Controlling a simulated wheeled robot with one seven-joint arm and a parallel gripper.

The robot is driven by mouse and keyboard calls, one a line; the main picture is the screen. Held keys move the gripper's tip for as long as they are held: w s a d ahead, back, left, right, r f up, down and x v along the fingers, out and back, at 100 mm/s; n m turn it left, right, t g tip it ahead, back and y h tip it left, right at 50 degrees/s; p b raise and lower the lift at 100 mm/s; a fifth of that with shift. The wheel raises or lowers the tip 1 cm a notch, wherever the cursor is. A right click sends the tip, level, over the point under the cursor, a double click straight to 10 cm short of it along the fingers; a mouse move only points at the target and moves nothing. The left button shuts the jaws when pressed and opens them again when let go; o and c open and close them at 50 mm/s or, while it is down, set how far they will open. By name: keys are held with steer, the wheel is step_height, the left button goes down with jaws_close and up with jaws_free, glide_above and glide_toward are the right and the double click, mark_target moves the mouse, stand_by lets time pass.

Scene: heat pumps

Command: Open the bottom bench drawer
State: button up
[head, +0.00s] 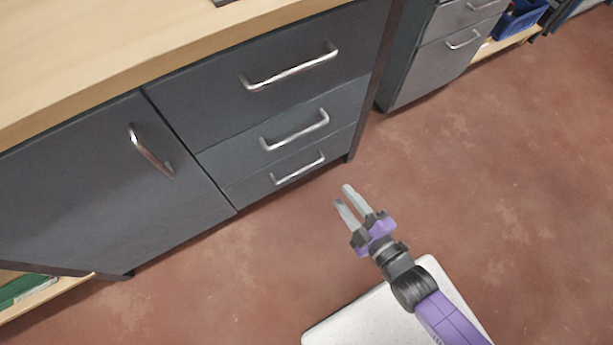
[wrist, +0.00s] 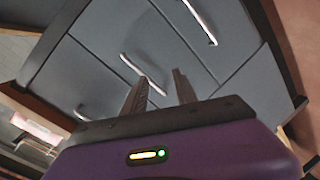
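The bottom bench drawer (head: 248,190) is the lowest of three dark grey drawers in the head view. Its front looks flush with the bench, so it appears shut. Its silver bar handle (head: 298,169) is fully visible. My gripper (head: 343,194) is to the right of and nearer than this handle, apart from it, with its fingers pointing up-left toward the bench. The fingers are apart with nothing between them. In the wrist view my gripper (wrist: 160,78) is also open, with grey fronts and bar handles beyond the fingertips; I cannot tell for certain which handle is which there.
The middle drawer handle (head: 295,130) and top drawer handle (head: 290,68) sit above. A cabinet door (head: 85,185) with its own handle is to the left. Another grey drawer unit (head: 440,70) stands at upper right. The reddish floor (head: 500,180) is clear to the right.

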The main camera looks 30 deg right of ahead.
mark_target(305, 168)
steer(key=w+f+n+b, duration=0.6)
steer(key=w+f+b, duration=0.5)
steer(key=f, duration=0.7)
steer(key=b+x, duration=0.2)
steer(key=x, duration=0.7)
steer(key=shift+w+a, duration=0.1)
steer(key=shift+w, duration=0.2)
steer(key=shift+r, duration=0.1)
jaws_close()
